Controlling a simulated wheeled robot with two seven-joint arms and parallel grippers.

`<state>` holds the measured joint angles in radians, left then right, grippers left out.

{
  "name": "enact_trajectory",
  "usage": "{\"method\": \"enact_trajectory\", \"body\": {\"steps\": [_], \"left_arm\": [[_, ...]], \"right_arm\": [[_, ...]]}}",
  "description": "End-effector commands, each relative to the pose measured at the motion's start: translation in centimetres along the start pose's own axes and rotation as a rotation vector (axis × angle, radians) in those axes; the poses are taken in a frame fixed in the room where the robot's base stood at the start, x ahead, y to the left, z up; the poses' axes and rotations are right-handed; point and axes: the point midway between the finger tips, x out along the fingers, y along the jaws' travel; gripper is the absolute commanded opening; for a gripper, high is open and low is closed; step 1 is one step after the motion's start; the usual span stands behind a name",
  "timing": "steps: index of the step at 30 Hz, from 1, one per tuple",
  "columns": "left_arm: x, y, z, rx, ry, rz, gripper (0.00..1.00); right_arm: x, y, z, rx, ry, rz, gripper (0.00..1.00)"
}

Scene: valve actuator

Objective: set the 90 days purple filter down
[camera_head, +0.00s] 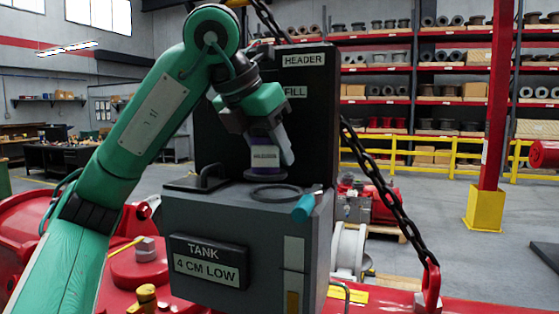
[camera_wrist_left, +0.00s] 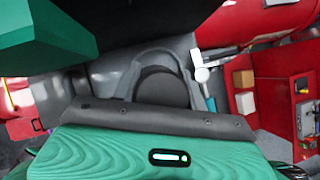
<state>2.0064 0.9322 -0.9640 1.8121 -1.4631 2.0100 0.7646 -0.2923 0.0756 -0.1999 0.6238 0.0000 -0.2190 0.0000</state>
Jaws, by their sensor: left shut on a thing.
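The purple filter (camera_head: 264,157) has a pale label too small to read and a dark round base. My left gripper (camera_head: 268,138) is shut on it from above and holds it roughly upright in front of the black panel. The filter is over the back part of the grey tank box (camera_head: 222,216), which is marked "TANK 4 CM LOW". I cannot tell whether its base touches the box top. The left wrist view shows a dark round shape (camera_wrist_left: 163,88) beyond the gripper, which I cannot identify surely. My right gripper is not in view.
A dark ring (camera_head: 275,194) and a teal cylinder (camera_head: 303,208) lie on the box top in front of the filter. A dark lid with a handle (camera_head: 203,181) is to the left. The black panel (camera_head: 290,103) marked "HEADER" and "FILL" rises behind. A chain (camera_head: 385,195) hangs to the right.

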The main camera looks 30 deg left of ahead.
Motion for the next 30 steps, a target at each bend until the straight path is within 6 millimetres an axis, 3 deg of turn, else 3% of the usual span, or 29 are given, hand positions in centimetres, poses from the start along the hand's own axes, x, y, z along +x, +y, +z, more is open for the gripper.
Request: {"method": "enact_trajectory", "body": {"steps": [9, 17, 29, 30], "left_arm": [[1.5, 0.0, 2.0, 0.000, 0.002, 0.000, 0.18], [3.9, 0.1, 0.2, -0.002, 0.000, 0.002, 0.18], [4.5, 0.0, -0.2, -0.001, -0.001, 0.000, 0.18], [4.5, 0.0, -0.2, -0.001, -0.001, 0.000, 0.47]], "right_arm": [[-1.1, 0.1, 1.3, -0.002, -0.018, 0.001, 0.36], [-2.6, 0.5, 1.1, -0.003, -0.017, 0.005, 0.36], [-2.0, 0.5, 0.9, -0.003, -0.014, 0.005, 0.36], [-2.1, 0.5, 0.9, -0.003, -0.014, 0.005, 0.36]]}}
